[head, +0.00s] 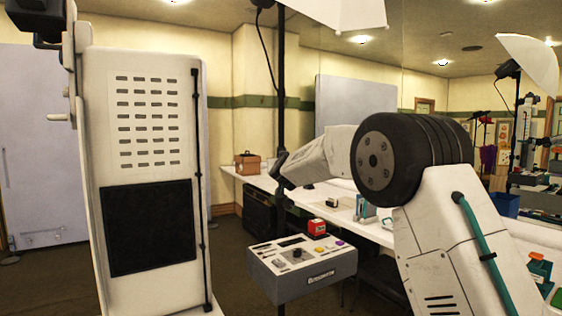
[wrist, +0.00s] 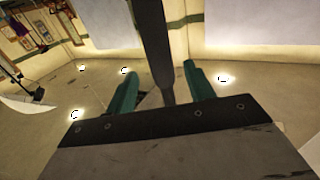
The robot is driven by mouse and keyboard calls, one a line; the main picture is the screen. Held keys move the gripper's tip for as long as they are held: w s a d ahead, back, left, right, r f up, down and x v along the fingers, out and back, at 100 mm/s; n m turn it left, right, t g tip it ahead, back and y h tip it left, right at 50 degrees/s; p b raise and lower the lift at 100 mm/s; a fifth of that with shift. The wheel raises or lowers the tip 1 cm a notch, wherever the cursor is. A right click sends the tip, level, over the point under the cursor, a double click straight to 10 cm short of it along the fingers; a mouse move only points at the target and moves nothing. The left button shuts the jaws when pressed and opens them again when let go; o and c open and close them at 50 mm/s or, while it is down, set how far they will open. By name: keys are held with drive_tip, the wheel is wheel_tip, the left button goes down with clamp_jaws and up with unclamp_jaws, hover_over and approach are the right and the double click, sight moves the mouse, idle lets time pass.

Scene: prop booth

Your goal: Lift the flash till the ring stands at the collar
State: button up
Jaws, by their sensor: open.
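A black upright stand pole (head: 281,90) rises in the middle of the head view. A dark flash unit (head: 262,3) and a white umbrella (head: 335,12) show at its top, cut by the frame edge. My gripper (head: 279,167) is at the pole, well below the flash; its fingers are too small to make out there. In the wrist view my gripper (wrist: 160,70) is open, its two teal fingers on either side of the dark pole (wrist: 151,35). I cannot tell whether either finger touches it. I cannot make out a ring or a collar.
A grey control box (head: 303,277) with knobs stands low near the pole, with a red item (head: 317,227) at its back. A long white counter (head: 335,205) runs behind, carrying a brown box (head: 247,163). A tall white panel (head: 145,70) fills the left. Another umbrella (head: 528,60) is at right.

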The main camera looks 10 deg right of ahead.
drive_tip(key=w, duration=0.4)
drive_tip(key=w+d, duration=0.1)
drive_tip(key=w, duration=0.1)
drive_tip(key=shift+w, duration=0.4)
